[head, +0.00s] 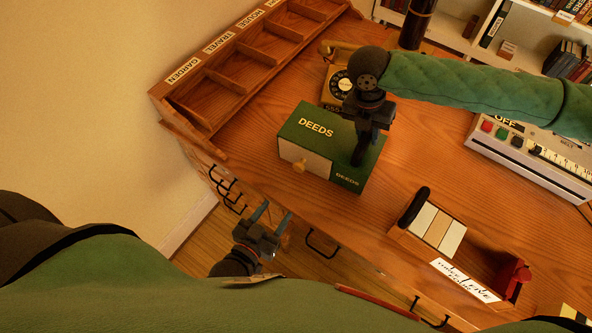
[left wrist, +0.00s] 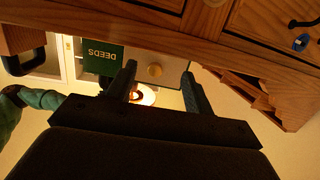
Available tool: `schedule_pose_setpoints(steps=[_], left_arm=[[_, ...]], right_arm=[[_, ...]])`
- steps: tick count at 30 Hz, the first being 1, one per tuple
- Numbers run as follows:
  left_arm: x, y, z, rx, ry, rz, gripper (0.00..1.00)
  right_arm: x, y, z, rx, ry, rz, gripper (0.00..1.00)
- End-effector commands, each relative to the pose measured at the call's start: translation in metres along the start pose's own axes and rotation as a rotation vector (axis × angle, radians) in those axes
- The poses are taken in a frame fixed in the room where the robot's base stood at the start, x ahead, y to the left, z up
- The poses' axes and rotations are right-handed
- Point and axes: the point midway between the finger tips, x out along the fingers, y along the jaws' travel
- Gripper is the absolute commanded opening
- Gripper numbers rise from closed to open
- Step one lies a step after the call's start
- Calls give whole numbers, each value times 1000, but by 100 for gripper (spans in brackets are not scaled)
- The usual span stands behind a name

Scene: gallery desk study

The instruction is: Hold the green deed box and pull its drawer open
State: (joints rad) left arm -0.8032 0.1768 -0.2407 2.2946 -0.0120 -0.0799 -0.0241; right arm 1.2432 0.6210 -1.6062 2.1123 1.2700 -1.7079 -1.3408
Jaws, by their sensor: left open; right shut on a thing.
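The green deed box (head: 329,134), lettered DEEDS, stands on the wooden desk with its pale drawer front (head: 306,160) facing the desk's front edge. The drawer looks closed. Its round wooden knob (head: 299,166) sticks out; the knob also shows in the left wrist view (left wrist: 154,70). My right gripper (head: 358,157) comes down from above and is shut on the box near its right end; the exact grip is partly hidden. My left gripper (head: 271,216) is open and empty, in front of the desk edge and apart from the knob. In the left wrist view the knob appears between its fingers (left wrist: 160,75).
A labelled pigeonhole tray (head: 225,75) runs along the desk's left edge. A telephone (head: 340,85) stands behind the box. A wooden holder with a red part (head: 470,262) and a keyed machine (head: 530,155) lie to the right. Dark drawer handles (head: 321,245) project from the desk front.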

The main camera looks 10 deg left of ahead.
Motion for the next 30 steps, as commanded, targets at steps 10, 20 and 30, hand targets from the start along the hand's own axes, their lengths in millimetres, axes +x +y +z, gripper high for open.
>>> schedule_pose_setpoints(steps=[10, 20, 30], left_arm=[[-1, -1, -34, 15, 174, -6, 52], [32, -2, -40, 18, 177, -6, 52], [79, -1, -48, 17, 175, -6, 52]], right_arm=[[0, 0, 0, 0, 1, 0, 3], [0, 0, 0, 0, 1, 0, 3], [0, 0, 0, 0, 0, 0, 3]])
